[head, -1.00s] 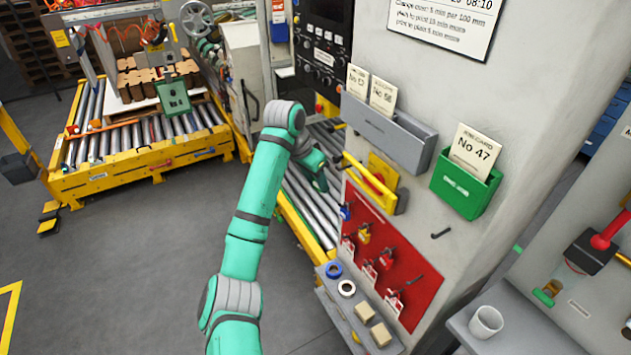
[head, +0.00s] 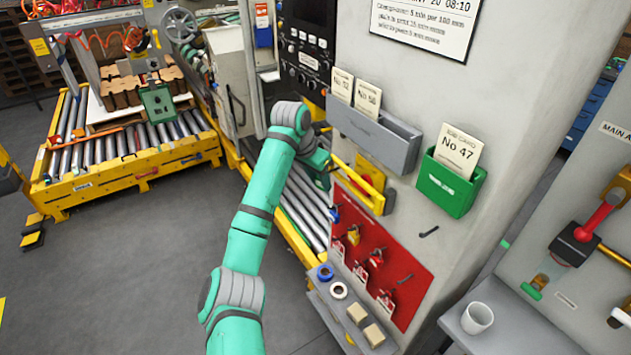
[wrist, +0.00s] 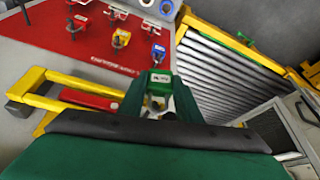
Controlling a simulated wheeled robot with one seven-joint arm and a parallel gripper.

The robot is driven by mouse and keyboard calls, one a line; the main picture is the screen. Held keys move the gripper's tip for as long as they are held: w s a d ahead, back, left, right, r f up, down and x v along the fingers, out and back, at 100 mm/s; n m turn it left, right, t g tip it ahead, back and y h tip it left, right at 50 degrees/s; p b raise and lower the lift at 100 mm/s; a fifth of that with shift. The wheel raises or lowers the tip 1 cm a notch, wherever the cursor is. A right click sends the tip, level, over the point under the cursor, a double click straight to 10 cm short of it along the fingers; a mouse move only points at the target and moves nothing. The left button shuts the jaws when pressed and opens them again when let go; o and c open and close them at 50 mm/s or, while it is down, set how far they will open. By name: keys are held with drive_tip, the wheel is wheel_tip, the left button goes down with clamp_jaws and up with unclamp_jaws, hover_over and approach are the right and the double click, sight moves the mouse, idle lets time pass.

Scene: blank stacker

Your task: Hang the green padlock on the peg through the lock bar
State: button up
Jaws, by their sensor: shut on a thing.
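My gripper (wrist: 160,98) is shut on the green padlock (wrist: 159,79), which has a white label and sits between the dark fingertips in the wrist view. Its shackle is hard to make out. In the head view my gripper (head: 322,166) is partly hidden by my arm, and the padlock cannot be made out. A yellow bar (head: 357,186), perhaps the lock bar, stands out from the grey cabinet just right of my gripper. It also shows left of the padlock in the wrist view (wrist: 62,101), beside a red bar (wrist: 92,98). I cannot make out a peg through it.
A red board (head: 400,262) with several hanging padlocks is below the yellow bar. A ledge (head: 340,318) holds tape rolls and blocks. A grey tray (head: 375,138) and green card holder (head: 452,185) project from the cabinet. A roller conveyor (head: 305,205) runs behind my arm.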

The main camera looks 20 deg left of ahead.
drive_tip(key=shift+w+d+f, duration=0.1)
drive_tip(key=shift+w+d, duration=0.4)
drive_tip(key=shift+w, duration=0.2)
drive_tip(key=shift+w+d+f, duration=0.35)
drive_tip(key=shift+w+f, duration=0.15)
drive_tip(key=shift+f, duration=0.1)
drive_tip(key=o, duration=1.3)
